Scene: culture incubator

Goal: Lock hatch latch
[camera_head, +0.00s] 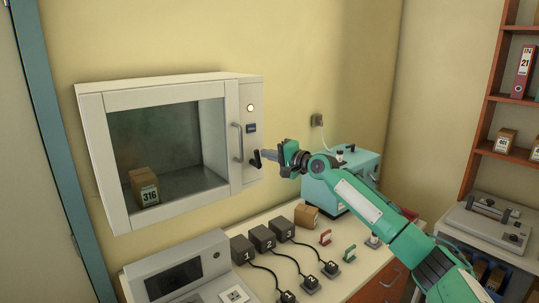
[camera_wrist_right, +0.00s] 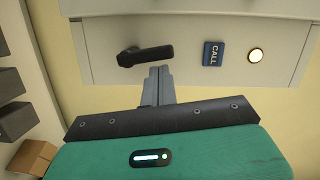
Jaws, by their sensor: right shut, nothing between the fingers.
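The hatch (camera_head: 170,76) is a white wall-mounted box with a glass front; a box labelled 316 (camera_head: 144,187) is inside. Its door looks closed, with a grey bar handle (camera_head: 237,142) at the right. The black latch lever (camera_head: 256,158) sits on the right-hand panel; in the right wrist view the latch lever (camera_wrist_right: 147,54) lies across the picture, its pivot at the left. My right gripper (camera_head: 262,154) is shut and empty beside the lever; in the wrist view its fingertips (camera_wrist_right: 160,72) are just below the lever, and contact is unclear. My left gripper is not in view.
A CALL button (camera_wrist_right: 213,53) and a lit round lamp (camera_wrist_right: 256,55) share the latch panel. Below, the counter (camera_head: 262,279) holds several numbered dark blocks, cables, a brown box (camera_head: 306,215) and a teal machine (camera_head: 343,178). Shelves stand at the right.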

